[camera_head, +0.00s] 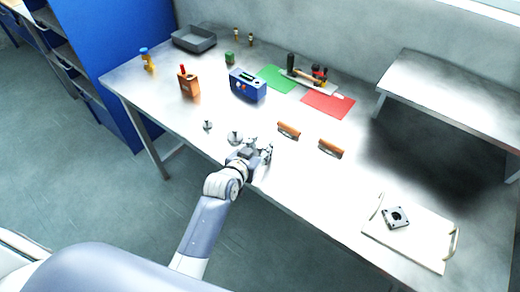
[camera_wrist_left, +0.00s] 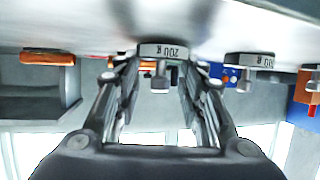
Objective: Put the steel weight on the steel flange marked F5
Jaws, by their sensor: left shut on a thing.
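My left gripper (camera_head: 262,153) is at the front edge of the table, shut on a steel weight (camera_wrist_left: 163,51). In the left wrist view, which looks upside down, this weight sits between the fingers (camera_wrist_left: 160,72) with a "200" marking and a small knob. The gripper mostly hides it in the head view. The steel flange (camera_head: 396,217), a dark square plate with a round hole, lies on a white tray (camera_head: 420,250) at the front right, well away from the gripper. Its F5 mark is not legible. My right gripper is not in view.
Two other weights stand left of the gripper, a larger one (camera_head: 235,138) and a smaller one (camera_head: 208,125). Two orange-brown handles (camera_head: 289,130) (camera_head: 331,149) lie to its right. A raised shelf (camera_head: 455,95) stands at back right. The table between handles and tray is clear.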

